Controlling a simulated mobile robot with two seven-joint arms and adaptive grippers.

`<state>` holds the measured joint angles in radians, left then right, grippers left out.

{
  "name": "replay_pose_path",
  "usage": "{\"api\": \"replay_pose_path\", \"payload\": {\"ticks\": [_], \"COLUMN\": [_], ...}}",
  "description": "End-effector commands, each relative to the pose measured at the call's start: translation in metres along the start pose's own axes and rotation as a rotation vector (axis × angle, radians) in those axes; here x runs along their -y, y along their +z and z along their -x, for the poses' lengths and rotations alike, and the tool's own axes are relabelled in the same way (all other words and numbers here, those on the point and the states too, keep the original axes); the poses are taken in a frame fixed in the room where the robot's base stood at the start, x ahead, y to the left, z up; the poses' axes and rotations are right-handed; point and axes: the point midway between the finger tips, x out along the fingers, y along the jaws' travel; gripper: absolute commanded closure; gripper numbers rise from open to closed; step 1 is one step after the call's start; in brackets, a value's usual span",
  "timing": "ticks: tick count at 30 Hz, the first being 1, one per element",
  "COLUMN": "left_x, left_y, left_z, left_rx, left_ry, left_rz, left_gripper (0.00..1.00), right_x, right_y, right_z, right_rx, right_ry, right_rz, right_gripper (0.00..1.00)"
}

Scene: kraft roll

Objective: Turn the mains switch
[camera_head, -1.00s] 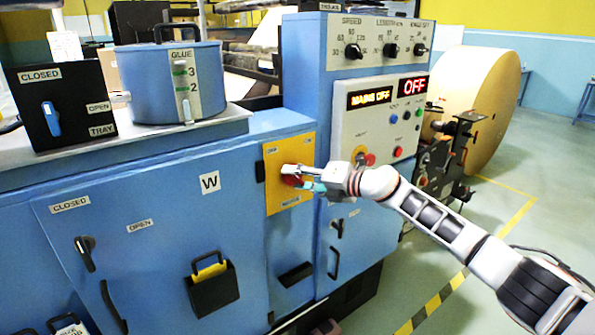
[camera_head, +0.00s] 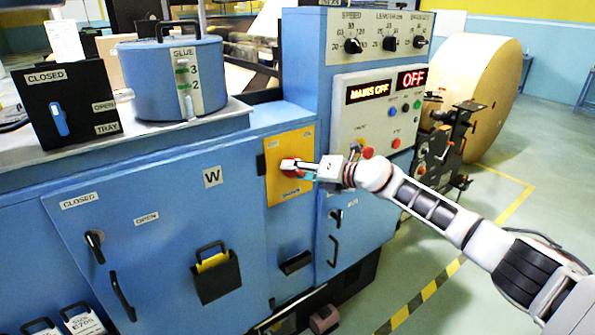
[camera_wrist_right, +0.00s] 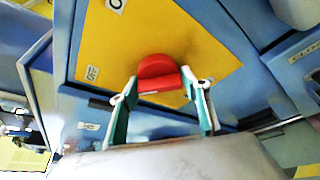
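The red mains switch (camera_head: 289,167) sits on a yellow plate (camera_head: 279,192) on the front of the blue machine. The right wrist view shows it as a red knob (camera_wrist_right: 160,78) with a raised bar. My right gripper (camera_head: 300,170) is at the switch, its fingers pointing at the plate. In the wrist view the fingers (camera_wrist_right: 160,90) stand apart, one on each side of the knob; firm contact is not clear. The display (camera_head: 367,92) reads MAINS OFF and the one beside it (camera_head: 412,78) reads OFF. My left gripper is not in view.
A grey control panel (camera_head: 345,130) with buttons is just above my right gripper. A large kraft roll (camera_head: 490,95) is behind. The floor at right is open.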

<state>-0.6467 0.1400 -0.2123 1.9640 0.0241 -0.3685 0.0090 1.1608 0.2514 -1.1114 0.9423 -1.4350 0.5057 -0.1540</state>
Motion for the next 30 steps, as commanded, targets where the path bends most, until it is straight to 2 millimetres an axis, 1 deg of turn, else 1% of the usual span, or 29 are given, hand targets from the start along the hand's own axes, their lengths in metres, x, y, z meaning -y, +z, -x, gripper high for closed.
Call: {"api": "replay_pose_path", "payload": {"ticks": [11,16,20,30], "left_x": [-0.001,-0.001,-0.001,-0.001], "left_y": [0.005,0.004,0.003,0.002], "left_z": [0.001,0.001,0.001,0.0], "left_rx": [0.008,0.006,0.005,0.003], "left_ry": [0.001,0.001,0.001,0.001], "left_rz": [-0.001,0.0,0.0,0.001], "left_gripper": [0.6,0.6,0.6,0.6], "right_x": [0.0,0.001,0.001,0.002], "right_y": [0.0,0.001,0.001,0.0], "right_z": [0.0,0.008,0.023,0.083], "right_rx": [0.0,0.001,0.0,0.0], "right_ry": [0.001,0.0,0.0,-0.002], "right_rz": [-0.002,0.001,0.001,0.0], "right_gripper": [0.39,0.39,0.39,0.39]}}
